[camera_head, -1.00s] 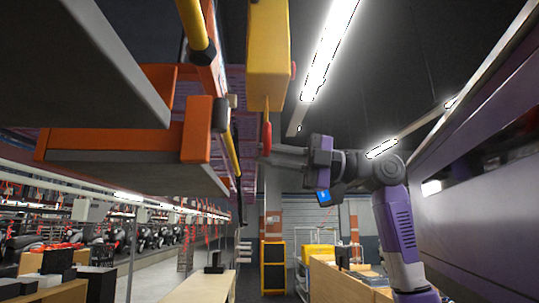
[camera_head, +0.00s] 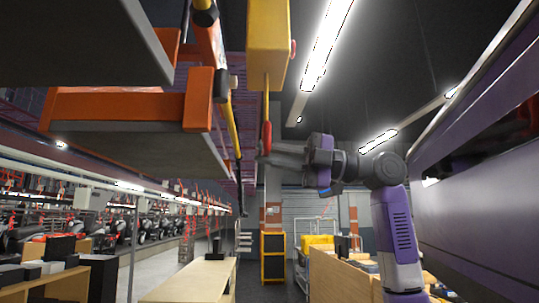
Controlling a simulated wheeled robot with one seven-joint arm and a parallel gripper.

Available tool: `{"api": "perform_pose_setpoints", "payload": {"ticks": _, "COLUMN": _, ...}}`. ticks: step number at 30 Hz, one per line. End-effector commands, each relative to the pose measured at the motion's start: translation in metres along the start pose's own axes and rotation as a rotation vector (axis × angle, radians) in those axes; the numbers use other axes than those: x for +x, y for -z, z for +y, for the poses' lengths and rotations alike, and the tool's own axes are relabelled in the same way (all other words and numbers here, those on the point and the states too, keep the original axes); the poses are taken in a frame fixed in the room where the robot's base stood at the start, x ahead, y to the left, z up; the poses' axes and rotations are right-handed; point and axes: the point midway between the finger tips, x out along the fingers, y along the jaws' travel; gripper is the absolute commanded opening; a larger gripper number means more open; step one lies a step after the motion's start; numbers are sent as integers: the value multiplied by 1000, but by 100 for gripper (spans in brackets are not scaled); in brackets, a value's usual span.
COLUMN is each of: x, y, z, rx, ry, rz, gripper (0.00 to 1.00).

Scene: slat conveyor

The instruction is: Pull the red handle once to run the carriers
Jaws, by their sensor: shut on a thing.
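The red handle (camera_head: 266,137) hangs on a thin yellow cord below a yellow box (camera_head: 267,45) near the middle of the view. My gripper (camera_head: 268,150) reaches in from the right and is shut on the red handle. The fingers cover part of the handle's lower end. The carriers (camera_head: 125,108) are orange frames with grey slabs, hanging at the upper left, left of the handle.
An orange and yellow rail (camera_head: 228,120) runs into the distance just left of the handle. Below are a wooden table (camera_head: 190,282), a black-and-yellow cabinet (camera_head: 273,257) and wooden boxes.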

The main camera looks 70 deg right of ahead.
Motion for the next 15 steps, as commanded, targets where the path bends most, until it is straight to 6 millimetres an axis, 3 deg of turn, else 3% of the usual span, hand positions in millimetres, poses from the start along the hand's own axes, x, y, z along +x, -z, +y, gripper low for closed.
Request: {"api": "perform_pose_setpoints", "payload": {"ticks": 15, "x": 7, "y": 0, "z": 48, "rx": 1, "ry": 1, "rz": 1, "gripper": 0}}
